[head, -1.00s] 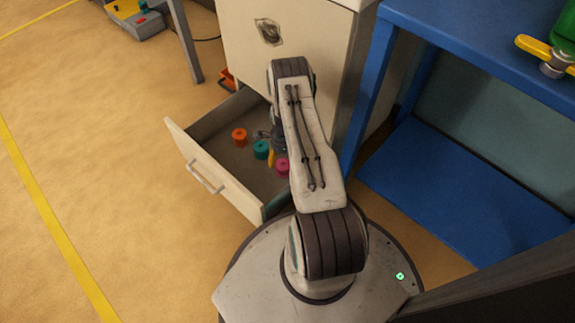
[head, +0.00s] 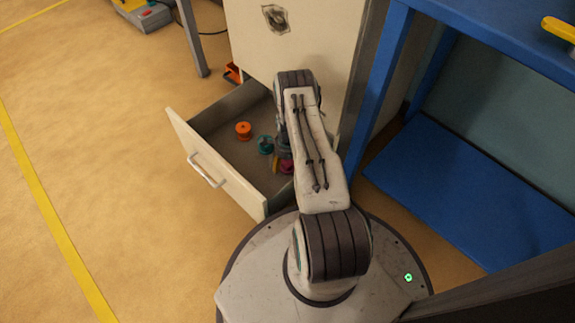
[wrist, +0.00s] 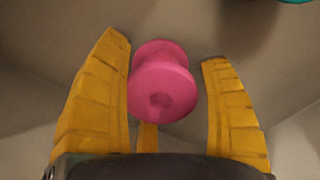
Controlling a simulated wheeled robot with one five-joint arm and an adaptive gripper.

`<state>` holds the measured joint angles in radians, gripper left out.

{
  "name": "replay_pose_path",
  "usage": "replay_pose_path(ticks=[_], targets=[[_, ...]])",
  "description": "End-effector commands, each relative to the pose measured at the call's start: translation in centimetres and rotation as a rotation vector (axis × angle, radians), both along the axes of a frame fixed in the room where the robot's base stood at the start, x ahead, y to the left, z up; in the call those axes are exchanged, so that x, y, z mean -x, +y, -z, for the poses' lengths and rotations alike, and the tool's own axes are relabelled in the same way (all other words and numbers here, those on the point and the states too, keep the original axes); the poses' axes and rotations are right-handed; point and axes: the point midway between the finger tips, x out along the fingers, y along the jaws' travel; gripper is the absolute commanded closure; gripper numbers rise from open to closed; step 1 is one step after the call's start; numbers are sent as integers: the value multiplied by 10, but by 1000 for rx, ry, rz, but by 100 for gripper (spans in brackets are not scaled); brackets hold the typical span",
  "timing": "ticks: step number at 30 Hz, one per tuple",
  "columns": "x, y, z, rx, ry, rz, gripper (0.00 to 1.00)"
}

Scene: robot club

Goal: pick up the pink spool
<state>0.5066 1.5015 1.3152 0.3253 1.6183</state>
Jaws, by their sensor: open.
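The pink spool (wrist: 163,85) lies between the yellow fingers of my gripper (wrist: 165,75) in the wrist view. The left finger is close to it or touching; a gap shows on the right. My gripper is open. In the head view the pink spool (head: 287,167) is partly hidden behind my gripper and arm, inside the open drawer (head: 236,178).
An orange spool (head: 243,130) and a teal spool (head: 265,145) are in the same drawer, to the left of the pink one. The cabinet (head: 300,35) rises behind the drawer. A blue bench (head: 480,195) stands at the right.

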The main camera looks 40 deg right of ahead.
Motion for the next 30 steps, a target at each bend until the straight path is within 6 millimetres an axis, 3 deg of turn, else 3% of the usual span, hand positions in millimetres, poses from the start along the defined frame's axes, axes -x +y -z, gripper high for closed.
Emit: replay_pose_path(ticks=[5,26,30], targets=[[0,0,-1,1,-1,0,28],[0,0,-1,1,-1,0,90],[-1,0,-1,1,-1,0,92]])
